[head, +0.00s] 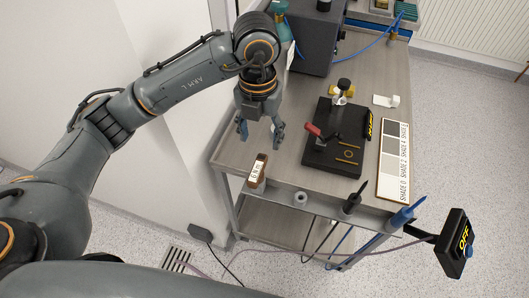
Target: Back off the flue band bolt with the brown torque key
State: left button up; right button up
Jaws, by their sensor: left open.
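My left gripper (260,132) is open and empty, pointing down over the left part of the bench top. A brown block-like piece with a white label (257,171) is near the bench's front left corner, below the gripper and apart from it; it may be the brown torque key, but I cannot tell for sure. A black base (325,158) on the bench carries a metal upright fitting (342,92), a red-handled part (314,131) and small orange-yellow pieces. The flue band bolt is too small to make out. My right gripper is out of view.
A shade card (393,158) lies to the right. A dark box (318,40) stands behind. An OFF switch box (456,243) sticks out front right.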

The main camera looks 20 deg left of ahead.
pick_arm(q)
jog(key=p, duration=0.1)
send_over(257, 168)
jog(key=f, duration=0.6)
jog(key=shift+s+d, duration=0.1)
jog(key=shift+s, duration=0.1)
jog(key=f+p, duration=0.1)
jog(key=f, duration=0.2)
jog(key=shift+w+f+p, duration=0.1)
jog(key=shift+w+p, duration=0.1)
jog(key=shift+p, duration=0.1)
notch_tip(257, 168, down, 3)
jog(key=shift+f+p, duration=0.2)
jog(key=shift+p, duration=0.35)
jog(key=shift+w+f, duration=0.1)
jog(key=shift+f, duration=0.1)
jog(key=c, duration=1)
grip_shut()
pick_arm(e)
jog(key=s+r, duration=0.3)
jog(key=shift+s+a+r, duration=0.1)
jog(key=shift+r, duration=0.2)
